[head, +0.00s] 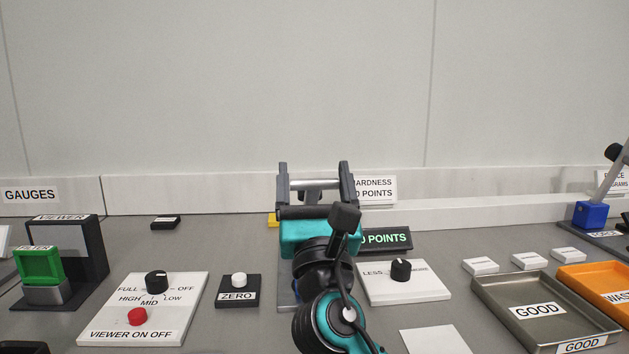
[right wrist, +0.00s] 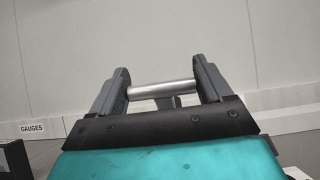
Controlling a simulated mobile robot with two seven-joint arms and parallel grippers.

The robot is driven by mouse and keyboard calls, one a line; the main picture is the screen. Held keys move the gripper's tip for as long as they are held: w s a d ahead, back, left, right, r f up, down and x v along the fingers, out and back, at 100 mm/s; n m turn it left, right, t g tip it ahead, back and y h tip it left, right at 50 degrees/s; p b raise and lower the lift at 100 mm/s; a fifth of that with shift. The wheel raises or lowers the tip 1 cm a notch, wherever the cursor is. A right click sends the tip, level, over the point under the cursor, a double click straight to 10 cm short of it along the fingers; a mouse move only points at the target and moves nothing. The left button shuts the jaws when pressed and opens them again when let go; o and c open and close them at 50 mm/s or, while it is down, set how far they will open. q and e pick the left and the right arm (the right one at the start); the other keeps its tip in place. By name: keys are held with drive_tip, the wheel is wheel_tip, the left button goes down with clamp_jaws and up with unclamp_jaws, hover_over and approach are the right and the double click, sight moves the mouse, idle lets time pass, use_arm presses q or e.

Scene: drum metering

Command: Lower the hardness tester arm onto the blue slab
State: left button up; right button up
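My right gripper (head: 316,172) points away from me at the middle of the bench, with its two fingers wide apart. A silver bar (head: 318,184), apparently the handle of the hardness tester arm, lies crosswise between the fingers. The bar also shows in the right wrist view (right wrist: 162,89), spanning the gap. I cannot tell whether its ends touch the fingers. My left gripper is out of view.
A hardness sign (head: 376,188) and a dark points display (head: 385,240) stand close behind and right. A knob panel (head: 415,285) is right of my wrist; the zero button box (head: 238,290) is left. A metal GOOD tray (head: 490,300) and a blue block (head: 590,214) are farther right.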

drive_tip(key=o, duration=0.3)
drive_tip(key=b+v, duration=0.1)
drive_tip(key=v, duration=1.2)
drive_tip(key=shift+c, duration=0.2)
